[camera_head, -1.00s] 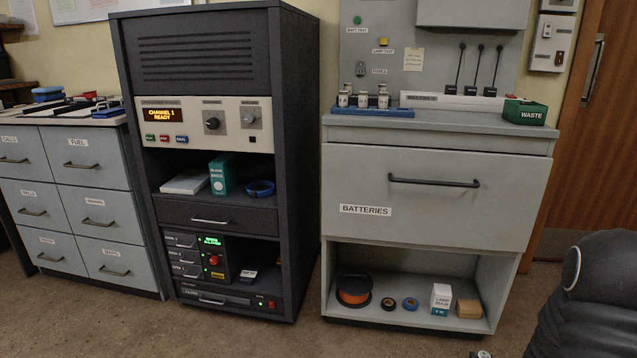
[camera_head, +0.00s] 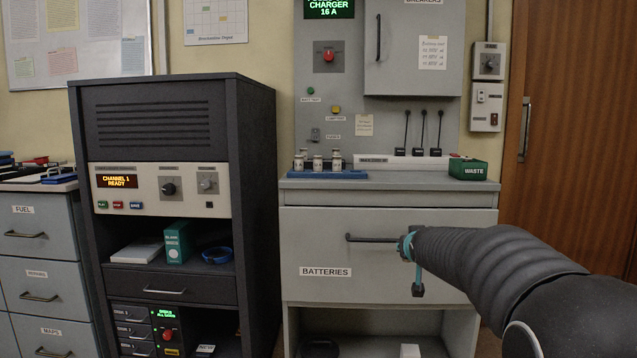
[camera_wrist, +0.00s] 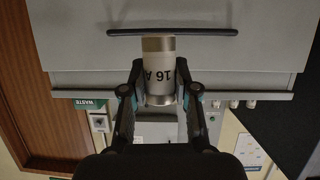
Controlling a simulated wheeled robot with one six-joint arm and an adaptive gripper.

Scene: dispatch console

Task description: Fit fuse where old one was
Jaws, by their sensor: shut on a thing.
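My gripper (camera_wrist: 160,92) is shut on a pale cylindrical fuse (camera_wrist: 157,70) marked "16 A", with metal end caps; the wrist view is upside down. In the head view my gripper (camera_head: 412,262) is in front of the batteries drawer, near its handle, and the fuse cannot be made out. Several white fuse-like cylinders (camera_head: 318,163) stand on a blue rack (camera_head: 328,174) on the counter. A small grey fitting (camera_head: 315,134) is on the back panel beside a small label. A green display (camera_head: 329,8) above reads "CHARGER 16 A".
The drawer handle (camera_head: 370,239) sticks out close to my gripper. A green waste box (camera_head: 468,169) stands at the counter's right. Three black levers (camera_head: 423,132) rise behind the counter. A grey breaker cabinet (camera_head: 412,50) overhangs the panel. The counter's middle front (camera_head: 390,182) is clear.

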